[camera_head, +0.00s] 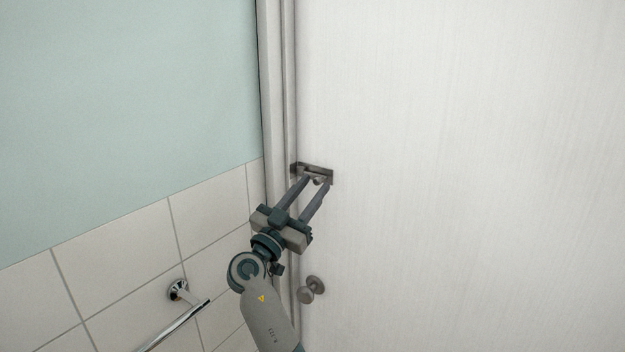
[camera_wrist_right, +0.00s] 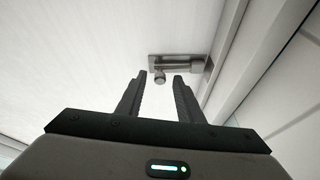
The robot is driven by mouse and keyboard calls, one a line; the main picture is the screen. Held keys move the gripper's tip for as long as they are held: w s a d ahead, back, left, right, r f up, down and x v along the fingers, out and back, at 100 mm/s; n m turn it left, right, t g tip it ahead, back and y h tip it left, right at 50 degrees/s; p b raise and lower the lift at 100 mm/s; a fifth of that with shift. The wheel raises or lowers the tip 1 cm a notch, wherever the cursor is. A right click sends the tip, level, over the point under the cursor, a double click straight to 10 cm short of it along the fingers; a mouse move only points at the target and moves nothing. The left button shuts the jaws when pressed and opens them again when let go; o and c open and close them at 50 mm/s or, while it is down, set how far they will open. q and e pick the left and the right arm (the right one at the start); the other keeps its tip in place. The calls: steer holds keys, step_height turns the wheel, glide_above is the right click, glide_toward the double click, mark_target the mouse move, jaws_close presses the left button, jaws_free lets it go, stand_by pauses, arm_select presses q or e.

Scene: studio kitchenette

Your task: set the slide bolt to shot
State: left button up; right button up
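The slide bolt (camera_head: 313,171) is a small grey metal plate with a rod and a round knob, mounted on the white door near its left edge. In the right wrist view the slide bolt (camera_wrist_right: 186,62) lies level, with its knob (camera_wrist_right: 159,78) at the end away from the door frame. My right gripper (camera_head: 316,183) is open, its two dark fingers pointing at the bolt. In the wrist view my right gripper (camera_wrist_right: 160,79) has the knob showing between its fingertips, with a gap on each side. Whether the rod enters the frame is unclear. My left gripper is out of view.
A round door knob (camera_head: 311,289) sits on the door below the bolt. The door frame (camera_head: 278,90) runs up just left of it. A chrome towel bar (camera_head: 180,322) sticks out from the tiled wall at lower left. The door face at right is clear.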

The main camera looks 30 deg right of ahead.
steer(key=shift+w+d+r, duration=0.15)
steer(key=shift+w+d, duration=0.05)
steer(key=shift+d, duration=0.25)
jaws_close()
steer(key=shift+w+a+b, duration=0.1)
steer(key=shift+b, duration=0.25)
steer(key=w+b, duration=0.1)
steer(key=b, duration=0.1)
steer(key=w+b, duration=0.1)
steer(key=b, duration=0.1)
steer(key=shift+a+f, duration=0.3)
steer(key=shift+a, duration=0.1)
steer(key=shift+w+a+r+b, duration=0.1)
steer(key=shift+w+r+b, duration=0.2)
steer(key=shift+b, duration=0.3)
